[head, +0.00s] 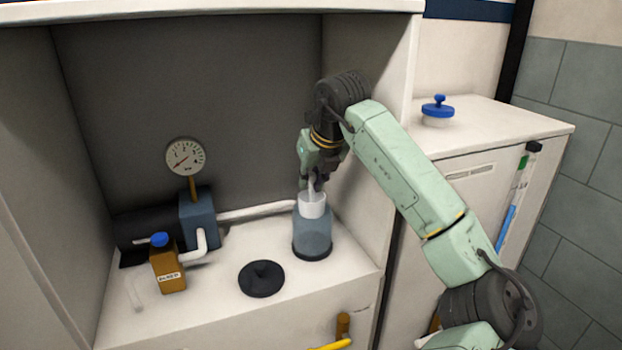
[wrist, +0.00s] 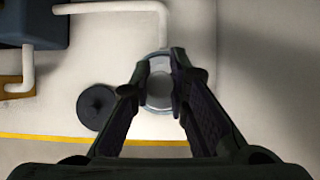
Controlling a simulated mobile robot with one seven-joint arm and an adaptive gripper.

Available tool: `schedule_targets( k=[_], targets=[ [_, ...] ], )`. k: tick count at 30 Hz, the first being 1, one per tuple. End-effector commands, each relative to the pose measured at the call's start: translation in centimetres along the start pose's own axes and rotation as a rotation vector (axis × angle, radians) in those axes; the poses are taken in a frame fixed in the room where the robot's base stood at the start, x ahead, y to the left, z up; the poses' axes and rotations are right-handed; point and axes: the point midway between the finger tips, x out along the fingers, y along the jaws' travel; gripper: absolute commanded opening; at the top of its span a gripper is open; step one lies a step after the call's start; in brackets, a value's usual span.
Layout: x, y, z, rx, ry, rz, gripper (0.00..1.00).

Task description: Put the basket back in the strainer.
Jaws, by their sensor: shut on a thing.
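The strainer (head: 312,240) is a clear bluish housing with a dark base, standing upright on the white shelf. The white basket (head: 312,206) is at the strainer's top opening, its upper part showing above the rim. How deep it sits inside is hard to tell. My gripper (head: 312,186) points down from above and is shut on the basket's upper part. In the wrist view the basket (wrist: 159,88) shows as a pale round shape between the fingers, with the strainer's rim around it. The black round lid (head: 262,278) with a central knob lies on the shelf, left of the strainer.
A pressure gauge (head: 186,157) stands on a blue pump block (head: 199,218) at left, with a white pipe (head: 262,212) running to the strainer. A brown bottle (head: 168,270) with blue cap stands in front. Side walls and a top panel enclose the bay.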

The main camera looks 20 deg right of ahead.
Motion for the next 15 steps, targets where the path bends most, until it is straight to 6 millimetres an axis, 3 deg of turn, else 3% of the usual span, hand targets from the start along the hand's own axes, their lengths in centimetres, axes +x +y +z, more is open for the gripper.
schedule_targets(
  k=[15],
  targets=[
    [0.90, -0.04, -0.53, 0.000, 0.001, 0.000, 0.00]
  ],
)
